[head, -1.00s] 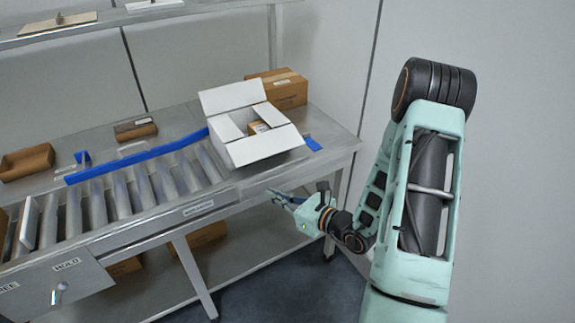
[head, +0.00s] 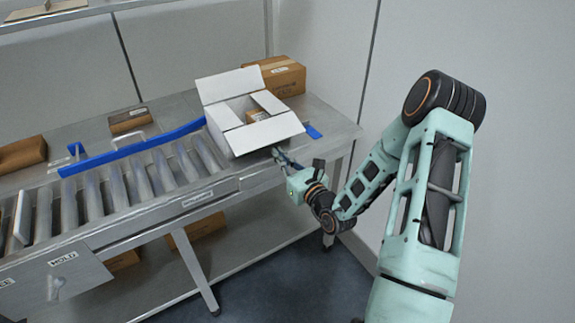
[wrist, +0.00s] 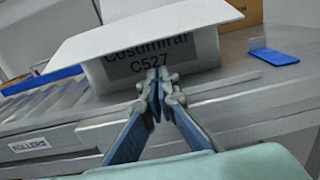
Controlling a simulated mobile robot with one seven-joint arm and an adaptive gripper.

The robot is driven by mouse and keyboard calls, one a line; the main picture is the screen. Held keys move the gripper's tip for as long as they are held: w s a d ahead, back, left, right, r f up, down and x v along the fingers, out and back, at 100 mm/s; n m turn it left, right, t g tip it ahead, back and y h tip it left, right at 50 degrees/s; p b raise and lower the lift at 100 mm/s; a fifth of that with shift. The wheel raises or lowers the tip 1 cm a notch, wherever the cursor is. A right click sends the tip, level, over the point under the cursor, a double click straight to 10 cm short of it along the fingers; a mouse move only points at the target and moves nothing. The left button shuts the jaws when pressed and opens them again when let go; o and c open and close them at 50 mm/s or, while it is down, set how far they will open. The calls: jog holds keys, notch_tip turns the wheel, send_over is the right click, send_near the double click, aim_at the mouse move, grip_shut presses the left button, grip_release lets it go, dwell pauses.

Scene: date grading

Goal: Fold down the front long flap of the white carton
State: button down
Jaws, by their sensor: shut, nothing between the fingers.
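The white carton (head: 235,112) stands on the right end of the roller bench. Its back long flap (head: 230,85) stands up and leans back. The front long flap (head: 264,132) sticks outward over the front wall, sloping toward me. The short flaps look folded inward, with a small brown box (head: 257,116) showing between them. My gripper (head: 277,152) is shut and empty, just below and in front of the front flap. In the wrist view, its fingertips (wrist: 158,72) point at the carton's printed front wall (wrist: 170,58), under the flap (wrist: 150,28); whether they touch cannot be told.
A blue rail (head: 130,150) runs along the rollers left of the carton. A blue piece (head: 312,131) lies on the bench to its right. A brown box (head: 280,76) stands behind. The bench's front edge (head: 210,190) lies below my gripper.

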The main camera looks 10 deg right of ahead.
jog(key=shift+s+d+r, duration=0.15)
jog(key=shift+s+r, duration=0.2)
jog(key=shift+r, duration=0.45)
jog(key=shift+s+d+r, duration=0.1)
jog(key=shift+s+r, duration=0.25)
jog(key=shift+r, duration=0.45)
jog(key=shift+d+r+p, duration=0.1)
jog(key=shift+r+p, duration=0.05)
jog(key=shift+p, duration=0.25)
